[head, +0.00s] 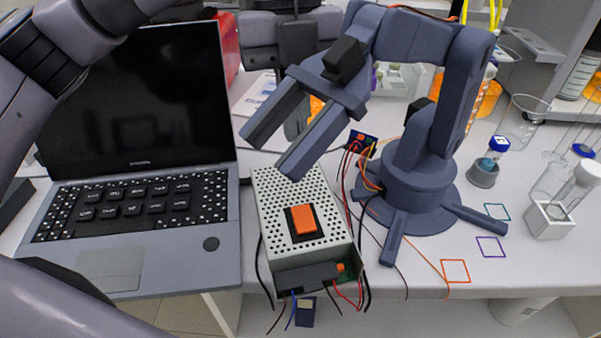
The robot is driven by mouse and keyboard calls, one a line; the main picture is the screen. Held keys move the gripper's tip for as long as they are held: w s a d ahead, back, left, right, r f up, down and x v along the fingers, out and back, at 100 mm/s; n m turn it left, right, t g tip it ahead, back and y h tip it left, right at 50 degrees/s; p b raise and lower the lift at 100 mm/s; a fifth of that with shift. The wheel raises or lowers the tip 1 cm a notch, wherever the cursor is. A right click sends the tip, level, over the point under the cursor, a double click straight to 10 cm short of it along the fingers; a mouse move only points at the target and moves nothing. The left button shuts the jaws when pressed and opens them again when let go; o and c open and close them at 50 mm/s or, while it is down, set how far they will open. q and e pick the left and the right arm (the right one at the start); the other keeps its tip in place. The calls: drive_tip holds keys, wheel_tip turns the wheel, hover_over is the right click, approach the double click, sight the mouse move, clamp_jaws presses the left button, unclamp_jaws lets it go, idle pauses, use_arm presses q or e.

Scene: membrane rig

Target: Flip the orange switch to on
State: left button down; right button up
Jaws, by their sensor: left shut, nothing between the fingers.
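The orange switch (303,220) is a rocker in a black frame on top of a perforated metal power supply box (274,196). I cannot tell which side of the rocker is pressed. My left gripper (296,130) is behind the box, pointing down, shut and empty. It is apart from the switch, and its fingers are partly hidden behind the jaws of a blue-grey desktop robot arm. My right gripper is not in view.
The desktop robot arm (418,190) stands right of the box; its open jaws reach over the box's far end. An open laptop (150,245) stands to the left. Loose wires run around the box. Vials and glassware stand at the right.

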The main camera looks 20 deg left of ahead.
sight(301, 211)
use_arm(q)
drive_tip(key=x, duration=1)
drive_tip(key=shift+w+f+g+h, duration=0.15)
drive_tip(key=shift+f+g+h, duration=0.15)
drive_tip(key=shift+f+g, duration=0.1)
drive_tip(key=shift+r, duration=0.1)
drive_tip(key=shift+r, duration=0.1)
drive_tip(key=shift+s+d+r, duration=0.25)
drive_tip(key=shift+s+d, duration=0.1)
drive_tip(key=shift+s, duration=0.3)
